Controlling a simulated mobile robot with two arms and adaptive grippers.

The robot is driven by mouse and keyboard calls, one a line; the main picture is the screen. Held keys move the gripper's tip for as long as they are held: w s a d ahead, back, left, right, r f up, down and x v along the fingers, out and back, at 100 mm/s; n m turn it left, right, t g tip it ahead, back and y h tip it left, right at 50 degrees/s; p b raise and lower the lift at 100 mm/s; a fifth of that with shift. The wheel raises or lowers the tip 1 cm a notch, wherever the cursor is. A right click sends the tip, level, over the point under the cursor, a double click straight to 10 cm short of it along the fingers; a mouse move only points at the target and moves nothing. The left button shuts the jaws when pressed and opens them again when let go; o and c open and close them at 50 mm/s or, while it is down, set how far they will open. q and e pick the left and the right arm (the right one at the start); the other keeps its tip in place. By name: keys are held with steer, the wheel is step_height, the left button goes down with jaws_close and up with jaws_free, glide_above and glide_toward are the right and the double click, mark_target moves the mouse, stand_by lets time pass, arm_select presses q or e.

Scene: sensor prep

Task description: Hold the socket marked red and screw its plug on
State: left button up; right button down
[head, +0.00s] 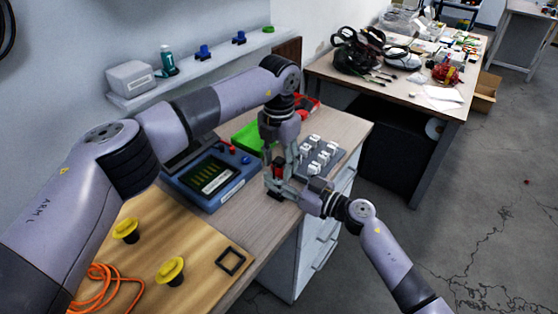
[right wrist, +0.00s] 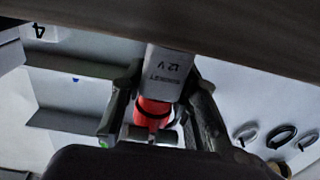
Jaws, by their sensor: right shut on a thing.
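The socket marked red (head: 278,171) stands near the table's front edge in the head view. In the right wrist view the socket (right wrist: 153,109) shows a red band and a grey block with upside-down lettering including "12 V". My right gripper (head: 281,185) is shut on the socket, one finger on each side in the right wrist view (right wrist: 160,105). My left gripper (head: 284,152) points down right above the socket. Its fingertips are small and partly hidden, so I cannot tell whether it is open or holds a plug.
A grey rack (head: 334,167) with several white pieces stands just right of the grippers. A blue instrument box (head: 205,182) and a green block (head: 247,138) are to the left. A wooden board (head: 205,255) bears yellow knobs (head: 170,271) and an orange cable (head: 100,285).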

arm_select(q)
steer(key=shift+o, duration=0.6)
steer(key=shift+r, duration=0.1)
step_height(320, 180, up, 12)
arm_select(e)
steer(key=c, duration=1.2)
jaws_free()
steer(key=shift+o, duration=0.2)
steer(key=shift+d, duration=0.1)
steer(key=v, duration=1.1)
steer(key=shift+s+d, duration=0.25)
steer(key=shift+d, duration=0.1)
